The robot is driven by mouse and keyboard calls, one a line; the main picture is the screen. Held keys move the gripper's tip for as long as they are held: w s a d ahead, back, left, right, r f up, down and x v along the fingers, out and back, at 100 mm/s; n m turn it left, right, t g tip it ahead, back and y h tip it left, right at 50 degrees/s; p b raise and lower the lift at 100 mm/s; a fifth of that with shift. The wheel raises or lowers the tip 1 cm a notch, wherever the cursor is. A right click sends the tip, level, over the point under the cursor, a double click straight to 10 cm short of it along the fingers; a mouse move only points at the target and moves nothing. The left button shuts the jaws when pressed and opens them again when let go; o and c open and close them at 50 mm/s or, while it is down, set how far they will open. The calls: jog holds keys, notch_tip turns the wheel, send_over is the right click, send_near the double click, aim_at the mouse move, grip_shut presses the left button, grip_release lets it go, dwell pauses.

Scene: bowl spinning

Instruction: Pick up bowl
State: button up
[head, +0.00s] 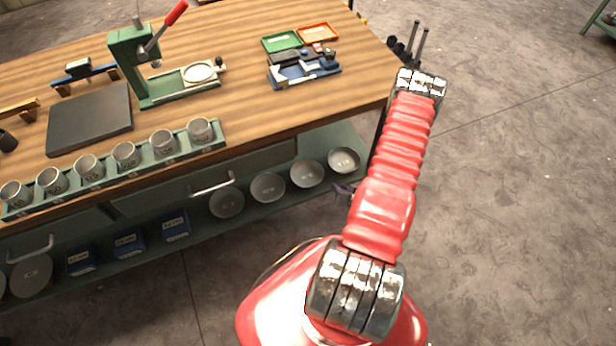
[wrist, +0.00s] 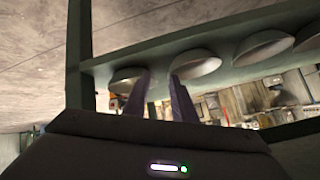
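Several grey metal bowls stand in a row on the green lower shelf (head: 290,207) of the workbench. In the head view the right-end bowl (head: 344,160) is closest to my gripper (head: 343,193), which is partly hidden behind my red arm. Other bowls sit to its left, at the middle (head: 307,174), (head: 268,187) and further left (head: 227,202). In the wrist view the two dark fingers of my gripper (wrist: 160,77) are apart, with no bowl held. Their tips overlap the edges of one bowl (wrist: 125,80) and a second bowl (wrist: 195,67) in the picture; contact cannot be told.
The wooden bench top (head: 240,90) lies above the shelf, with a row of cups (head: 124,155) along its front edge. A green press (head: 135,60) and small trays (head: 300,65) stand further back. Blue boxes (head: 128,243) share the shelf.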

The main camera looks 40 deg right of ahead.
jog(key=s+a+m+t, duration=0.1)
jog(key=a+m+t+h, duration=0.1)
jog(key=s+a+f+t+h, duration=0.1)
jog(key=shift+s+a+m+t, duration=0.35)
jog(key=shift+a+m+t, duration=0.05)
jog(key=x, duration=0.8)
jog(key=shift+w+d, duration=0.15)
jog(key=shift+w, duration=0.15)
jog(key=shift+w+f, duration=0.1)
jog(key=shift+f, duration=0.05)
jog(key=shift+x, duration=2.5)
